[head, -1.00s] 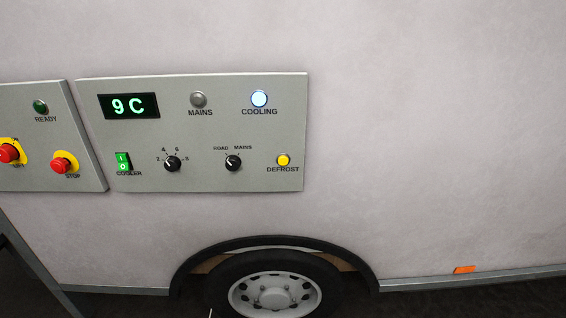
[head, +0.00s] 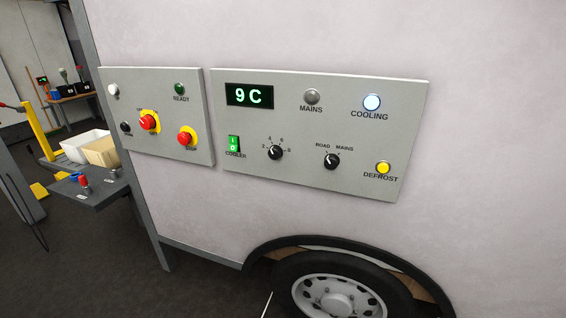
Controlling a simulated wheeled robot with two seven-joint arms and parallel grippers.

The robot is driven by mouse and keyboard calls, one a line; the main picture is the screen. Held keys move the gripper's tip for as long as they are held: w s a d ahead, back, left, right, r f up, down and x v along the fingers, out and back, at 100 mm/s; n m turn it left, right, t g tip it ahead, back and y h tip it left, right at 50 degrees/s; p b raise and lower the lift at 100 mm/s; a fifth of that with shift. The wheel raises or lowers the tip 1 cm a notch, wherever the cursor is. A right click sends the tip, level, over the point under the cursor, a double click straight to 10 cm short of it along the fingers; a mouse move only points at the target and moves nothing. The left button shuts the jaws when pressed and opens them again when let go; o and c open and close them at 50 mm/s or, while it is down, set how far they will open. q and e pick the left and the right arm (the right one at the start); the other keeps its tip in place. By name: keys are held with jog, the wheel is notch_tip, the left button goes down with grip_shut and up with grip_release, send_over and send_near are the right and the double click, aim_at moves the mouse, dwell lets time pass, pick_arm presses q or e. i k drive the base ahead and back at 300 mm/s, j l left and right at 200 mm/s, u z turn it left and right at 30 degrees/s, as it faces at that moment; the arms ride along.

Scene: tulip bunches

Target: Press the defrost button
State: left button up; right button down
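The defrost button (head: 383,168) is a round yellow button with a DEFROST label under it. It sits at the lower right of a grey control panel (head: 300,183) on the white vehicle wall. The panel's display (head: 249,95) reads 9 C in green. The green cooler switch (head: 234,144) and two black knobs are to the left of the button. Neither of my grippers is in view, and nothing touches the button.
Beyond the wall's left edge are a grey shelf (head: 98,190), white and tan bins (head: 103,151), and a yellow post (head: 38,132). A wheel (head: 340,292) is below. The wall at right is bare.

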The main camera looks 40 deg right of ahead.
aim_at(382, 167)
jog(key=k+l+u, duration=0.1)
jog(key=u, duration=0.4)
jog(key=k+l, duration=0.1)
jog(key=k, duration=0.55)
jog(key=k+l, duration=0.15)
jog(key=k, duration=0.5)
